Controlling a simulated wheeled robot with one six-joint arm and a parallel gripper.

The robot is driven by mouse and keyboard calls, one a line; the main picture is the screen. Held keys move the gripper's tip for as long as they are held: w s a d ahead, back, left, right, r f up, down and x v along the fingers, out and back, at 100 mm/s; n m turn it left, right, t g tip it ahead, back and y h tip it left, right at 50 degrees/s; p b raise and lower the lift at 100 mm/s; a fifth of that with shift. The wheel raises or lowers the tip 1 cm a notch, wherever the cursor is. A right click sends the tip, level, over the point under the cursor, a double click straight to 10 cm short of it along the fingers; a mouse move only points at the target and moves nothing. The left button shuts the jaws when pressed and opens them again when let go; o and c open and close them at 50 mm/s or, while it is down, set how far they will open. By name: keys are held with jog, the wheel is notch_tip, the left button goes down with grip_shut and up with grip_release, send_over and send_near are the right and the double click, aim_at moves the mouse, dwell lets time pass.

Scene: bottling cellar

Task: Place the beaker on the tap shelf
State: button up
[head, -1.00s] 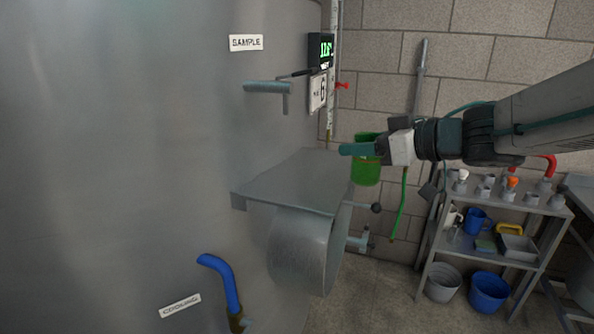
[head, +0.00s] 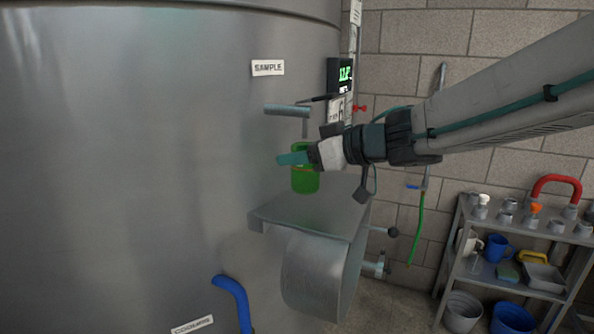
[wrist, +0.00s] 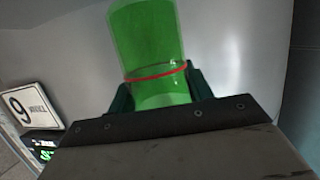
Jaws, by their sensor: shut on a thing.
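The green see-through beaker (head: 306,181) is held upright in my gripper (head: 294,158), whose teal fingers are shut on it. In the wrist view the beaker (wrist: 150,45) sits between the fingers, and a red line runs around it. The tap shelf (head: 315,215) is a flat grey metal plate on the tank's side. The beaker is over the shelf's back part, below the sample tap (head: 288,110). I cannot tell for certain whether its base touches the shelf.
The large steel tank (head: 150,150) fills the left. A green digital display (head: 341,75) and a number plate (wrist: 33,105) are close by the tap. A blue pipe (head: 233,295) sticks out low. A rack (head: 455,265) with buckets stands at the right.

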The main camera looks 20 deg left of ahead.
aim_at(297, 169)
jog(key=shift+w+a, duration=0.2)
jog(key=shift+a, duration=0.2)
jog(key=shift+f, duration=1.8)
jog(key=o, duration=1)
jog(key=shift+f, duration=0.15)
jog(key=shift+c, duration=0.2)
jog(key=shift+r, duration=0.25)
jog(key=v, duration=1.2)
